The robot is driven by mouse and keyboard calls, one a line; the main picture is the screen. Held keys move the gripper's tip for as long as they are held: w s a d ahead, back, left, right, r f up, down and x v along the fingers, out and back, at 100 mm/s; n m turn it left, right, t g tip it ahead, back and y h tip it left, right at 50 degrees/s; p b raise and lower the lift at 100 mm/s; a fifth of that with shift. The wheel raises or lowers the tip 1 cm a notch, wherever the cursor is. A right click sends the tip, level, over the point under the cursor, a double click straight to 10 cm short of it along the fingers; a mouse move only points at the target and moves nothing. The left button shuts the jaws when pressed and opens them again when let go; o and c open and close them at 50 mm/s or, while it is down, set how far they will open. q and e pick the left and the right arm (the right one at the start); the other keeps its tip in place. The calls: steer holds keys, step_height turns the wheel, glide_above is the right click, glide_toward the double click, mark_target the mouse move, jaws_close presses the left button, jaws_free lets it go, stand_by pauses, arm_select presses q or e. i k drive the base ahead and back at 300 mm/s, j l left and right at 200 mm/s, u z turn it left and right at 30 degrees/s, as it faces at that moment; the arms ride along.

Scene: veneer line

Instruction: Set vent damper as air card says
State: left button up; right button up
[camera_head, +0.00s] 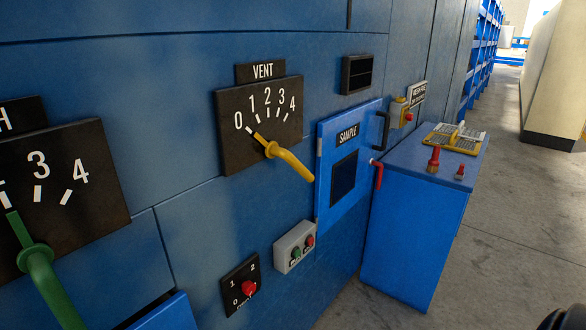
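The vent damper has a black dial plate (232,144) marked 0 to 4 under a VENT label (262,70). Its yellow handle (291,165) slants down to the right. The short yellow pointer end points up-left at the 0 mark. A yellow board with white printed sheets (455,138) lies on the blue cabinet at the right; its print is too small to read, and I cannot tell whether it is the air card.
A second dial (93,180) with a green handle (43,275) is at the left, partly cut off. A blue SAMPLE door (330,204) is right of the vent dial. Red-knobbed (249,288) and button boxes (294,246) sit below. The blue cabinet (412,220) juts out; floor (500,260) is clear at right.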

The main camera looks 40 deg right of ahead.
mark_target(272, 149)
steer(key=u, duration=2)
steer(key=z, duration=3.1)
steer(key=i+l, duration=0.3)
steer(key=i, duration=0.2)
steer(key=j+u, duration=0.05)
